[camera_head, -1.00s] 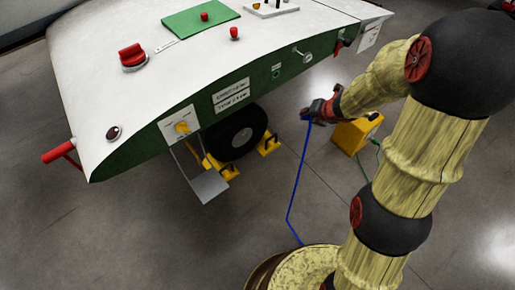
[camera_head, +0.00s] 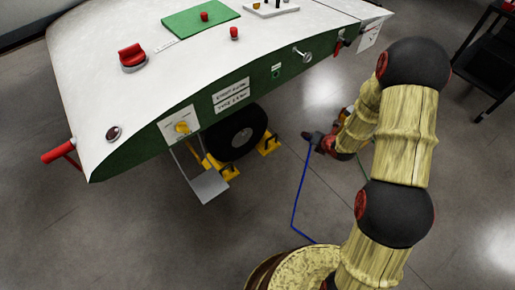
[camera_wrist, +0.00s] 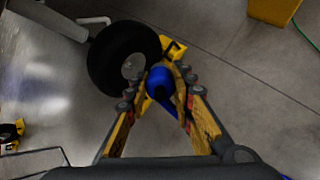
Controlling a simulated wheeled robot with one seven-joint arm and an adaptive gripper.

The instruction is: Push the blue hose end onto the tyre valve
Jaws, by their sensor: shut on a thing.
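The black tyre (camera_head: 236,133) with its grey hub stands under the green and white stand, between yellow chocks. It also shows in the wrist view (camera_wrist: 108,72). My gripper (camera_head: 309,142) is to the right of the tyre, apart from it in the head view. In the wrist view my gripper (camera_wrist: 164,88) is shut on the blue hose end (camera_wrist: 160,82), which points toward the tyre's side near the hub. The blue hose (camera_head: 297,195) hangs from the gripper down to the floor. I cannot make out the tyre valve in either view.
Yellow chocks (camera_head: 268,145) sit by the tyre. A grey plate (camera_head: 207,187) hangs below the stand's edge (camera_head: 250,95). A yellow box (camera_wrist: 272,10) with a green hose stands on the floor. A dark cart (camera_head: 490,65) is at the right.

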